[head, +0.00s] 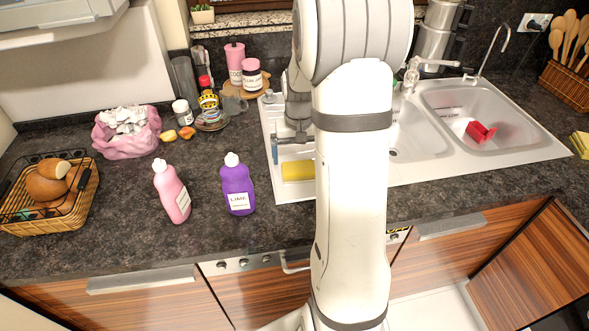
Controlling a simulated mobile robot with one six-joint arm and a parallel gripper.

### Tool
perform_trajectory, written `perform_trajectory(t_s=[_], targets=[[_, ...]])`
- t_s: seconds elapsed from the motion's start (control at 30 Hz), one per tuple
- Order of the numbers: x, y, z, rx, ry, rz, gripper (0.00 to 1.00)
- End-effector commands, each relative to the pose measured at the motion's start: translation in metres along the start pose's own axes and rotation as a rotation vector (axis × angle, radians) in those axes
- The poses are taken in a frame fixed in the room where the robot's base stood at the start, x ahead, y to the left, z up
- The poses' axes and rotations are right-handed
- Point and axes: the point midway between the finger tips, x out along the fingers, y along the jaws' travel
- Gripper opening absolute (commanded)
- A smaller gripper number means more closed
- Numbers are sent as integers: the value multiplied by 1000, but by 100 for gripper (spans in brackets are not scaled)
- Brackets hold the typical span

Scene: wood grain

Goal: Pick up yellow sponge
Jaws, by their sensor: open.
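A yellow sponge (297,170) lies on the white drainboard at the left of the sink. Its right end meets the edge of my arm in the picture, so part of it may be hidden. My gripper (292,142) is open above and just behind the sponge, with nothing seen between its fingers. The gripper's right side is partly hidden by my arm. I cannot tell its exact height above the drainboard. A second yellow and green item (581,145), perhaps more sponges, lies at the right edge of the counter.
A purple bottle (238,190) and a pink bottle (173,195) stand left of the sink (475,118). A bread basket (87,192) is at far left. A red object (480,132) lies in the right basin. A faucet (412,75) rises behind.

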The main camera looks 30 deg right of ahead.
Motion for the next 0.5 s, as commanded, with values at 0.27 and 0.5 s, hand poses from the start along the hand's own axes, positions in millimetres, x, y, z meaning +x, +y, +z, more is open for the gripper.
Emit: perform_trajectory(t_s=[0.27, 0.5], targets=[[39, 1, 0, -1, -5, 0, 100], [53, 0, -1, -2, 1, 0, 100]])
